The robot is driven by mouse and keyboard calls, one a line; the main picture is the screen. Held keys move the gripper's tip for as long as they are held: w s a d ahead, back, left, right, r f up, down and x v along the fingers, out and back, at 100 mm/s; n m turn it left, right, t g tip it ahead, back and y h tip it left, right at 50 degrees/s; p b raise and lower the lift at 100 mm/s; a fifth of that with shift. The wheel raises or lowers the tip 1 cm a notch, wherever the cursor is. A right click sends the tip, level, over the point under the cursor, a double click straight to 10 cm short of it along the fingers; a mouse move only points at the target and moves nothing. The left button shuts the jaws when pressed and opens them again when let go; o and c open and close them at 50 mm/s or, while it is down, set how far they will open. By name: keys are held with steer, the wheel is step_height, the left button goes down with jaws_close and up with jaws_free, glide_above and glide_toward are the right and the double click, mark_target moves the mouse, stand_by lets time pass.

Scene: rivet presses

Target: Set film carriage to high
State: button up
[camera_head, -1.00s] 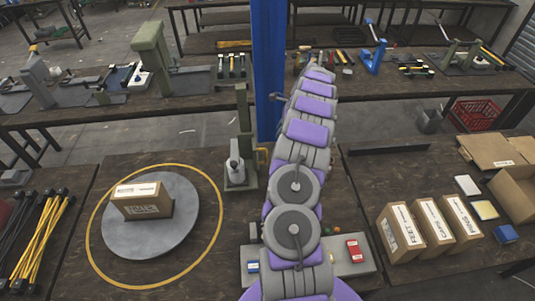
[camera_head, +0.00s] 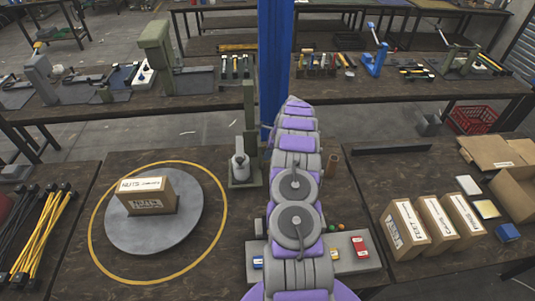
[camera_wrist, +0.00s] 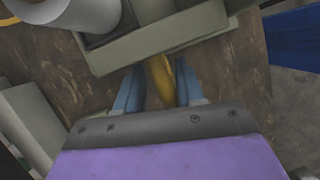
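The film carriage is not clearly identifiable by name. An olive-green upright press stand (camera_head: 249,118) with a light grey cylinder (camera_head: 240,167) at its foot stands at the centre of the near bench. In the wrist view the green frame (camera_wrist: 150,42) crosses the top, with the grey cylinder at upper left. A yellow handle (camera_wrist: 160,78) projects from the green frame toward me. My gripper (camera_wrist: 160,88) has its two blue fingers on either side of this handle. Whether they press on it cannot be told. In the head view my arm hides the gripper and handle.
A round grey turntable (camera_head: 125,235) inside a yellow ring carries a cardboard box (camera_head: 148,199) on the left. Yellow and black rods (camera_head: 45,235) lie far left. Several boxes (camera_head: 435,225) stand right. A blue post (camera_head: 275,60) rises behind.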

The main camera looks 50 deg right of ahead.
steer(key=shift+w+d+f, duration=0.25)
steer(key=shift+d+f, duration=0.5)
steer(key=shift+d, duration=0.2)
steer(key=shift+c, duration=0.6)
steer(key=shift+s+a+r, duration=0.15)
steer(key=shift+a+r, duration=0.15)
steer(key=shift+a, duration=0.35)
steer(key=c, duration=0.5)
steer(key=shift+c, duration=0.6)
steer(key=shift+d, duration=0.1)
jaws_close()
